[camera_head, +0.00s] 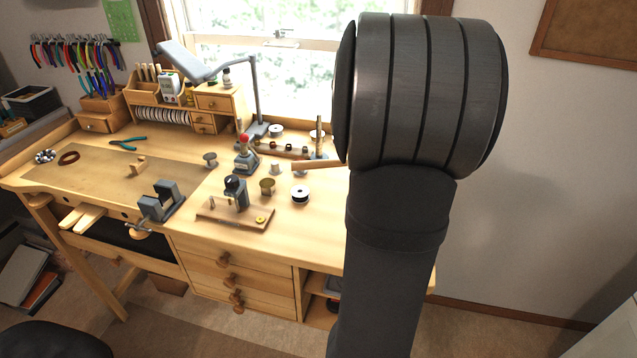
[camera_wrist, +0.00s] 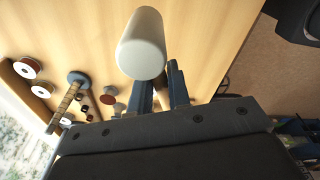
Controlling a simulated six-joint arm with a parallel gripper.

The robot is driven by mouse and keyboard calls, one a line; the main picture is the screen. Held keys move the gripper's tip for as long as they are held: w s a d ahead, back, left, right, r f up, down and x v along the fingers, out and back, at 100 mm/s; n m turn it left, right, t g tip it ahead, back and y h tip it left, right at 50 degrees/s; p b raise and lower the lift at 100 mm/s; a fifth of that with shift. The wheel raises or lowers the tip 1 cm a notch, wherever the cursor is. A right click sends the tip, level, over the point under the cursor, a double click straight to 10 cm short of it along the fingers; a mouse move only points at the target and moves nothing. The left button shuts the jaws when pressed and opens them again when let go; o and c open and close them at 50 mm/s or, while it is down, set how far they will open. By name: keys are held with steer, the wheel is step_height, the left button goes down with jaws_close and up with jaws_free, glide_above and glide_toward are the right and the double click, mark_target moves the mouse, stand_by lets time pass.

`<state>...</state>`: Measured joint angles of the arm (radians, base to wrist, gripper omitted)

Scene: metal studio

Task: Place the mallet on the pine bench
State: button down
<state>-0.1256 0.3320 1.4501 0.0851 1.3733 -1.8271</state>
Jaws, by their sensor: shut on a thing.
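The mallet's pale cylindrical head (camera_wrist: 142,45) fills the upper middle of the wrist view, in front of my gripper's blue fingers. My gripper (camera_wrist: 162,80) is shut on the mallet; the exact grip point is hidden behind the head. In the head view my arm hides the gripper and most of the mallet. A wooden handle (camera_head: 318,164) sticks out to the left from behind the arm, over the bench. The pine bench (camera_head: 325,212) stands under the window, its right part behind my arm. I cannot tell whether the mallet touches the benchtop.
Near the handle stand a white spool (camera_head: 300,194), a brass-coloured cup (camera_head: 267,186), a red-knobbed tool (camera_head: 245,155) and an upright rod (camera_head: 318,137). A wooden board with a small machine (camera_head: 236,194) lies at the front. A vise (camera_head: 161,203) sits farther left. Some front benchtop is clear.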

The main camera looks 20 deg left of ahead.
steer(key=s+d+m, duration=0.1)
steer(key=d+m, duration=0.3)
steer(key=d, duration=0.2)
steer(key=w+a+f, duration=0.1)
steer(key=a+f, duration=0.1)
steer(key=a, duration=0.1)
steer(key=w+a+f, duration=0.1)
steer(key=a+f, duration=0.2)
steer(key=a, duration=0.1)
steer(key=w+a+f, duration=0.1)
steer(key=a+f, duration=0.1)
steer(key=a, duration=0.1)
steer(key=shift+w+a+f, duration=0.2)
steer(key=shift+f, duration=2.1)
steer(key=shift+f, duration=0.15)
steer(key=c, duration=1.3)
jaws_free()
steer(key=shift+c, duration=0.2)
step_height(320, 180, up, 12)
steer(key=d, duration=0.1)
steer(key=shift+d, duration=0.1)
